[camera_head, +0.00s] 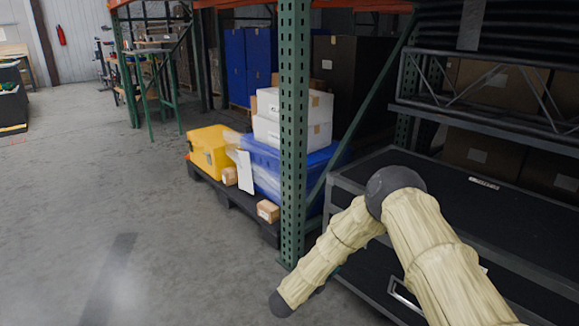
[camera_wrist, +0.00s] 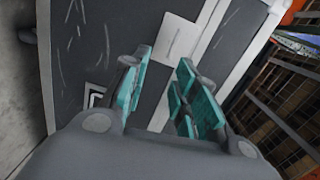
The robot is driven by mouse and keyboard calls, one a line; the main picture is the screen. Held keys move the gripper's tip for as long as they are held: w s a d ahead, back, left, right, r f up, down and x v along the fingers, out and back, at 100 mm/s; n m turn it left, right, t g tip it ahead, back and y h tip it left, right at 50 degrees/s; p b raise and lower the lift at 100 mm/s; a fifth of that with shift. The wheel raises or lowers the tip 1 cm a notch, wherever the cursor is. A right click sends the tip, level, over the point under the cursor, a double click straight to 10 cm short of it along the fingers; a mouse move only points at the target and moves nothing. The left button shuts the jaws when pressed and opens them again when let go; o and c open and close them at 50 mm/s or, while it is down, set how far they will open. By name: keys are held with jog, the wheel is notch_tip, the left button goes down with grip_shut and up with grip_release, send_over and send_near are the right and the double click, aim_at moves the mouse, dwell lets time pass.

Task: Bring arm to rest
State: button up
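My arm (camera_head: 432,246), in a beige sleeve, reaches in from the lower right of the head view. It bends at a dark round joint and slopes down-left to a dark end at the bottom. My gripper (camera_wrist: 166,82) shows in the wrist view, with two teal-padded fingers apart and nothing between them. Beyond the fingers is a dark grey panel (camera_wrist: 122,28) with pale edges and a white label (camera_wrist: 177,40). I cannot make out the fingers in the head view.
A green perforated rack post (camera_head: 293,130) stands just left of my arm. A black shelf cart (camera_head: 480,205) is behind and right of it. A yellow tote (camera_head: 208,152) and a blue tote (camera_head: 262,178) sit on a dark pallet. The concrete floor at left is clear.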

jog(key=s+f+n+g+y, duration=0.2)
jog(key=s+f+n+y, duration=0.8)
jog(key=s+f+n, duration=0.8)
jog(key=s+d+n+g+y, duration=0.2)
jog(key=s+n+g, duration=0.25)
jog(key=s, duration=1.25)
jog(key=s+d+n+g+y, duration=0.1)
jog(key=s+d+n+g, duration=0.3)
jog(key=s, duration=1.4)
notch_tip(320, 180, up, 34)
jog(key=a+g+p, duration=0.1)
jog(key=p, duration=3.3)
jog(key=shift+s+a+r, duration=0.15)
jog(key=shift+s+r, duration=0.05)
jog(key=shift+r, duration=0.05)
